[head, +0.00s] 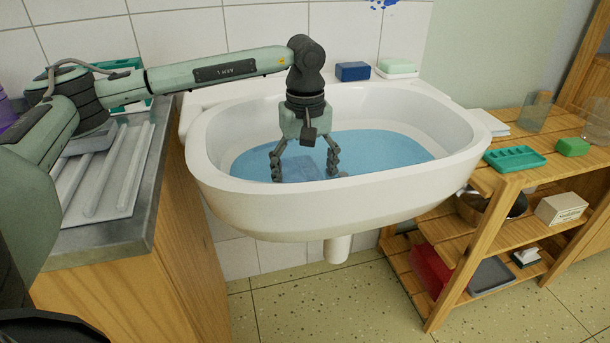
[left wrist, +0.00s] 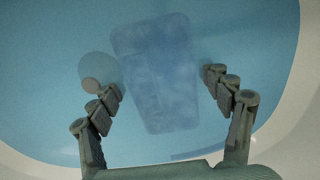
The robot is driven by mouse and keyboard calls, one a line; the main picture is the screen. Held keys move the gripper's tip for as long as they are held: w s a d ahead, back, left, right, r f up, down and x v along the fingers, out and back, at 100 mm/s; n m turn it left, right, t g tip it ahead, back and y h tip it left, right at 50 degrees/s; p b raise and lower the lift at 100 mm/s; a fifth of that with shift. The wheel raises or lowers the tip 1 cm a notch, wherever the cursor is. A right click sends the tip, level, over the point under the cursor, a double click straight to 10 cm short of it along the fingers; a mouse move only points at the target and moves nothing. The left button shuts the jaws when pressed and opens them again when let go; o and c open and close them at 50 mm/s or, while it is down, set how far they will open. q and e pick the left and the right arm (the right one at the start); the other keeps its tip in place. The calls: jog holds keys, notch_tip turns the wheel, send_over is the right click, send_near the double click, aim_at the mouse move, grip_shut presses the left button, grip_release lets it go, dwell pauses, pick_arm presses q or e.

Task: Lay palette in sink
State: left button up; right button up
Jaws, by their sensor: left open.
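The white sink (head: 225,200) holds blue water. A pale blue, rounded rectangular shape, apparently the palette (head: 303,166), lies under the water; its outline is faint. It also shows in the left wrist view (left wrist: 155,70), where it lies beyond and between my fingertips. My left gripper (head: 306,174) points down into the sink, fingers spread, with nothing between them that I can see it gripping. The left wrist view shows both fingers (left wrist: 162,82) apart, on either side of the shape's lower part. Whether the fingertips touch the water is hard to tell. My right gripper is not in view.
A round disc (left wrist: 97,70) shows beside the left finger in the wrist view. A blue block (head: 352,71) and a soap dish (head: 397,70) sit on the sink's back ledge. A ridged drainboard (head: 110,180) is at left; a wooden rack (head: 465,245) stands at right.

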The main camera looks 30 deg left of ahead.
pick_arm(q)
notch_tip(320, 180, up, 12)
jog(key=shift+r, duration=0.15)
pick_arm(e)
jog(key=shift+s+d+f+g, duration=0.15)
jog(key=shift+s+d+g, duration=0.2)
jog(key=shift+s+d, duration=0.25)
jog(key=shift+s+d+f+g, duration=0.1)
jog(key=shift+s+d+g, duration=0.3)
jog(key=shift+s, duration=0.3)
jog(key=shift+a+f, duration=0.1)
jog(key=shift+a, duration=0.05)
